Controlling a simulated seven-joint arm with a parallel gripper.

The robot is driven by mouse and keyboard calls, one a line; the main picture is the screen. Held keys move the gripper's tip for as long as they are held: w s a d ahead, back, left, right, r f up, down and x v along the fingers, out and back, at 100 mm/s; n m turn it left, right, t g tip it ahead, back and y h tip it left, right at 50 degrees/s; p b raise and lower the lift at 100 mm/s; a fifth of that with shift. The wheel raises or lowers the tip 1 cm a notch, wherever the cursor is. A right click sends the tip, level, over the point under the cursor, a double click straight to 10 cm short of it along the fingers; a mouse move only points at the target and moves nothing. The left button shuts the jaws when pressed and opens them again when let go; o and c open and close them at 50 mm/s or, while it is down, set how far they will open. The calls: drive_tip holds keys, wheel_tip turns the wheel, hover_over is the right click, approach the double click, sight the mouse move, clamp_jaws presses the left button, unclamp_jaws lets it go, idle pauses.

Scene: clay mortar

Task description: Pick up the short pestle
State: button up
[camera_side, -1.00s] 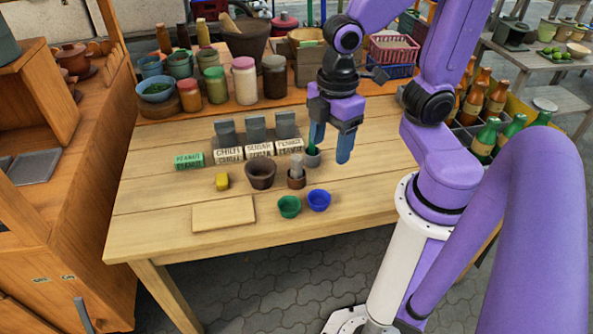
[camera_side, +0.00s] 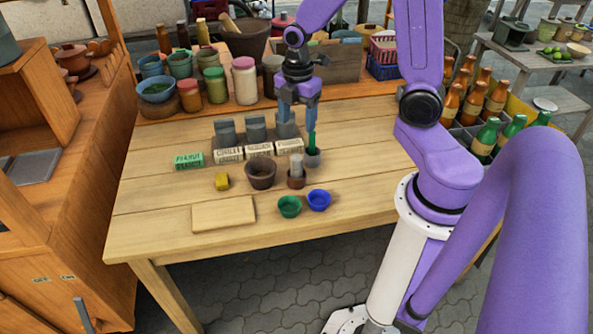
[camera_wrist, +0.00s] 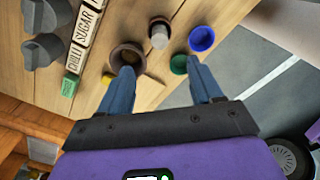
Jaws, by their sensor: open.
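A short pale grey pestle (camera_side: 297,162) stands upright in a small brown cup (camera_side: 297,183) on the wooden table; its top also shows in the wrist view (camera_wrist: 159,39). A larger brown clay mortar (camera_side: 261,178) stands just left of it and shows in the wrist view too (camera_wrist: 117,62). A green stick (camera_side: 312,142) stands in a small grey cup (camera_side: 312,160) behind the pestle. My gripper (camera_side: 298,124) is open and empty, above the table behind the pestle. In the wrist view my two fingers (camera_wrist: 163,72) are spread apart, with the pestle beyond the gap between them.
A green bowl (camera_side: 289,207) and a blue bowl (camera_side: 319,200) stand in front of the pestle. Labelled blocks (camera_side: 260,150) and grey pieces lie behind left. A yellow block (camera_side: 222,181) and a wooden board (camera_side: 223,213) lie left. The table's right part is clear.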

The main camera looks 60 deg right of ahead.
sight(297, 157)
drive_tip(key=shift+a+f, duration=0.15)
drive_tip(key=shift+f, duration=7.45)
drive_tip(key=c, duration=1.2)
